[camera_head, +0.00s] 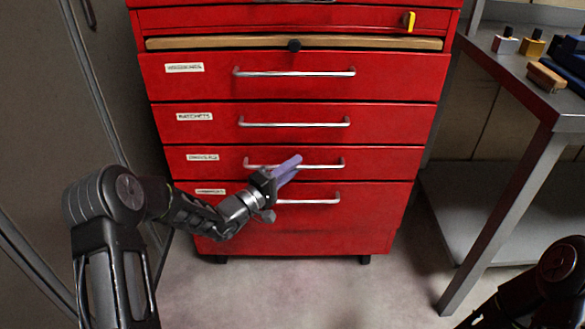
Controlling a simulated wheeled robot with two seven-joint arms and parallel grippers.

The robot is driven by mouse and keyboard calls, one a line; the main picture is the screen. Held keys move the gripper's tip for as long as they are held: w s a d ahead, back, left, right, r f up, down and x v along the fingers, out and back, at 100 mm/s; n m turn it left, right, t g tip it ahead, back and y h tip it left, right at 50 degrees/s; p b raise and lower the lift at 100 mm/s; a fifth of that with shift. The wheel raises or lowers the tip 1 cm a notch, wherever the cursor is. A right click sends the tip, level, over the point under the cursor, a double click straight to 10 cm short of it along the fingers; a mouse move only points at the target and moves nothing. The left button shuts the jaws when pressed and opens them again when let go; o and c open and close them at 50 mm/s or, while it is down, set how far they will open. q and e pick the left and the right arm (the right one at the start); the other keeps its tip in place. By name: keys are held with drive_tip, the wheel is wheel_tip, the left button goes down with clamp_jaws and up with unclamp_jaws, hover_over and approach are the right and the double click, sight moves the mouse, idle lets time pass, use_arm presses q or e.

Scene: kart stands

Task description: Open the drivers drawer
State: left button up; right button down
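The red tool chest (300,245) stands in front of me with several drawers, each with a silver bar handle. The drivers drawer (385,162) is the third labelled one down, below the ratchets drawer (395,117). It looks shut, its front flush with its neighbours. Its handle (325,164) runs across its middle. My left gripper (292,168), with purple fingers, is in front of this handle and covers part of it. The fingers are seen edge-on, so I cannot tell their gap or whether they touch the handle. My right gripper is out of view.
A grey workbench (540,95) with small blocks stands at the right. A grey cabinet (30,120) is at the left. The floor before the chest is clear.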

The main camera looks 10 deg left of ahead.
use_arm(q)
drive_tip(key=shift+c, duration=0.2)
clamp_jaws()
idle(1.1)
